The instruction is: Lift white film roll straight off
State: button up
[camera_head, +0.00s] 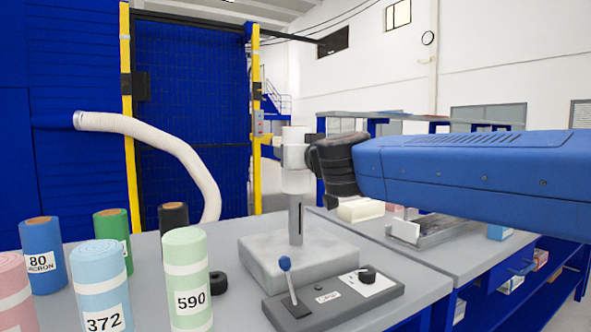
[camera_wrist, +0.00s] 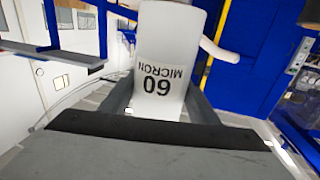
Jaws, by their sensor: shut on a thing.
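The white film roll (camera_head: 295,181) is upright in the head view, at the top of a grey post (camera_head: 296,220) on a grey base block (camera_head: 275,262). Post shows below the roll; whether its top is still inside the roll is hidden. My gripper (camera_head: 299,156) reaches in from the right and is shut around the roll's upper part. In the wrist view the white roll (camera_wrist: 172,40) sits between the two fingers, its "60 MICRON" label upside down.
Blue (camera_head: 41,260), light blue (camera_head: 101,290), green (camera_head: 112,242), black (camera_head: 173,217), pale green (camera_head: 187,285) and pink (camera_head: 12,290) rolls stand at left. A control box with a lever (camera_head: 335,300) lies in front. A white hose (camera_head: 165,140) arches behind.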

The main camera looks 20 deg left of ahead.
notch_tip(320, 180, up, 15)
dwell(0.8)
